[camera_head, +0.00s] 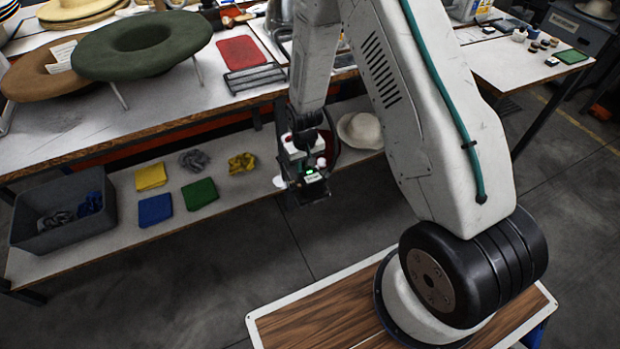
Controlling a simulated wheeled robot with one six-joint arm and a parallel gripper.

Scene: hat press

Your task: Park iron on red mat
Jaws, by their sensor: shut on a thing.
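The red mat (240,53) lies flat and bare on the upper worktop, behind a dark slatted rack. My gripper (312,190) hangs in front of the bench, below worktop height and right of the folded cloths in the picture. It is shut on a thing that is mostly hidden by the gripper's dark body. A small pale part (279,181) shows at the gripper's left side. I cannot make out the held thing's shape or confirm that it is the iron. No iron can be clearly told elsewhere in view.
The dark rack (255,79) stands in front of the mat. A green hat (143,45) on a stand is to its left. The lower shelf holds a yellow cloth (150,177), other cloths, a grey bin (62,213) and a cream hat (360,130). Floor before the bench is clear.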

